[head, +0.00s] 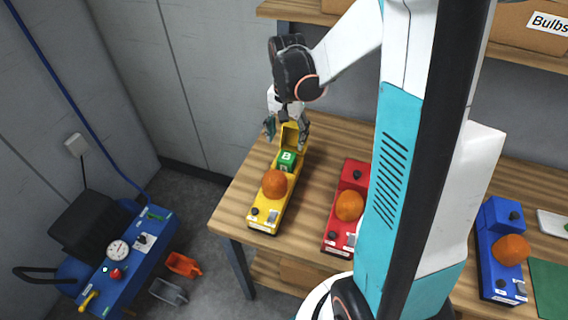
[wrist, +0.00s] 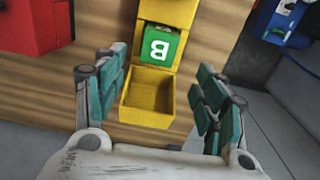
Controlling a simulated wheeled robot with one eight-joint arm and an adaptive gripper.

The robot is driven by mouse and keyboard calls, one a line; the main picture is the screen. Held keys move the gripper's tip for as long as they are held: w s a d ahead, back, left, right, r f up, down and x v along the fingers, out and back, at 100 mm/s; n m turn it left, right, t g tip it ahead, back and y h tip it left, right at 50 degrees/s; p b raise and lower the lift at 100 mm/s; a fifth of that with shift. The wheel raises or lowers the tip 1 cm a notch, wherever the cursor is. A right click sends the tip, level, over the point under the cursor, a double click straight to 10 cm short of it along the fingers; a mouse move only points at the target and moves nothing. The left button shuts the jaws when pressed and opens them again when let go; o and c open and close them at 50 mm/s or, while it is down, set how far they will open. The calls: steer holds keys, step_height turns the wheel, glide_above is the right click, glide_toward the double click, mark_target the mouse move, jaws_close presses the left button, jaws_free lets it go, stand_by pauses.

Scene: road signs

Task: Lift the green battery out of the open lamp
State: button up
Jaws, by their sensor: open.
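The yellow lamp (head: 264,217) lies on the wooden table with an orange dome (head: 275,183) on top. Its hollow yellow lid (head: 290,136) stands open at the far end; it also shows in the wrist view (wrist: 148,98). The green battery (head: 286,160), marked with a white B, sits in the lamp between dome and lid. In the wrist view the battery (wrist: 158,46) is upside down, beyond the lid. My gripper (head: 286,128) is open and empty at the lid, its fingers on either side of it. The fingers are apart from the battery.
A red lamp (head: 334,234) stands right of the yellow one, and a blue lamp (head: 489,245) farther right, both with orange domes. A blue case (head: 124,262) with a gauge is at left. Bare table lies between the yellow and red lamps.

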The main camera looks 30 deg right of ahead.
mark_target(287, 156)
steer(key=f+b, duration=0.1)
steer(key=f, duration=0.5)
steer(key=f+b, duration=0.1)
steer(key=f, duration=0.1)
steer(key=shift+s+a+f+b, duration=0.1)
steer(key=shift+s+f+b, duration=0.2)
steer(key=shift+f, duration=0.1)
steer(key=c, duration=1.5)
